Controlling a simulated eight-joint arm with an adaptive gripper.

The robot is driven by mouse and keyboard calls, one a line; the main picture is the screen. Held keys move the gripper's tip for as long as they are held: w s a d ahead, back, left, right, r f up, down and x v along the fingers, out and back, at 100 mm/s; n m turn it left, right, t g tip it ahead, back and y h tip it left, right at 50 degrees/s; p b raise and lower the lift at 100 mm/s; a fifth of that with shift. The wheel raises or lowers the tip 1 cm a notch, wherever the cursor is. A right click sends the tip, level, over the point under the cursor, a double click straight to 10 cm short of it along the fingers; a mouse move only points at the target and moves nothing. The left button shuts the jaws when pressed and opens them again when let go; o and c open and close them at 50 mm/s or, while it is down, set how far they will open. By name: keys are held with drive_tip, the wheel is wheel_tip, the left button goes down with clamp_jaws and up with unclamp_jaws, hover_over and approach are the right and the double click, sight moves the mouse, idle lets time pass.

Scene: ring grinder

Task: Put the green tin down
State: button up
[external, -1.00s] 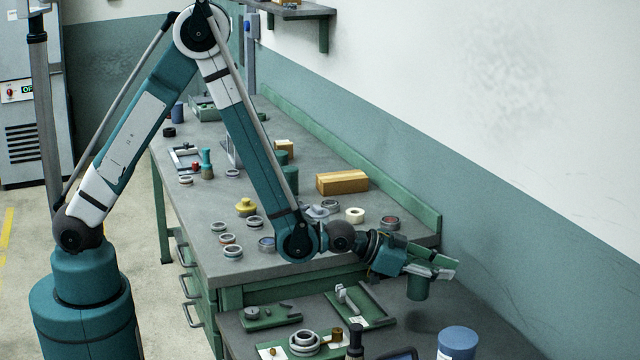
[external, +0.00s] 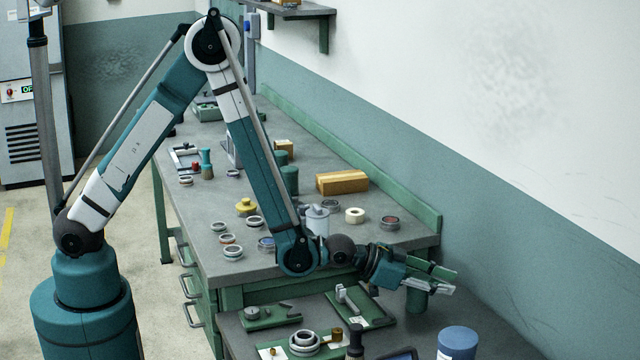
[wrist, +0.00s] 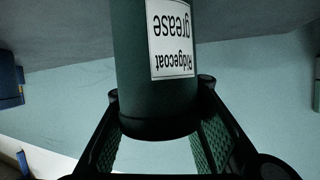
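The green tin (external: 417,302) is upright at the front bench, below and between my fingers. Its lower end is at or very close to the bench top; I cannot tell if it touches. In the wrist view the dark green tin (wrist: 153,108) fills the space between my fingertips, with its white "Ridgecoat grease" label appearing upside down. My gripper (external: 432,278) is shut on the tin near its upper end, one finger on each side; it also shows in the wrist view (wrist: 158,90).
A blue-lidded tub (external: 458,342) stands in front of the tin. A green tray (external: 372,308) lies to its left, with a bearing ring (external: 304,343) farther left. The wall (external: 520,285) rises behind.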

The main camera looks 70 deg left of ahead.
drive_tip(key=o, duration=0.4)
drive_tip(key=shift+r, duration=0.15)
drive_tip(key=shift+s+r, duration=0.1)
drive_tip(key=p+v, duration=0.1)
drive_tip(key=v, duration=1)
drive_tip(key=shift+s+a, duration=0.2)
drive_tip(key=shift+s, duration=0.15)
drive_tip(key=shift+r, duration=0.1)
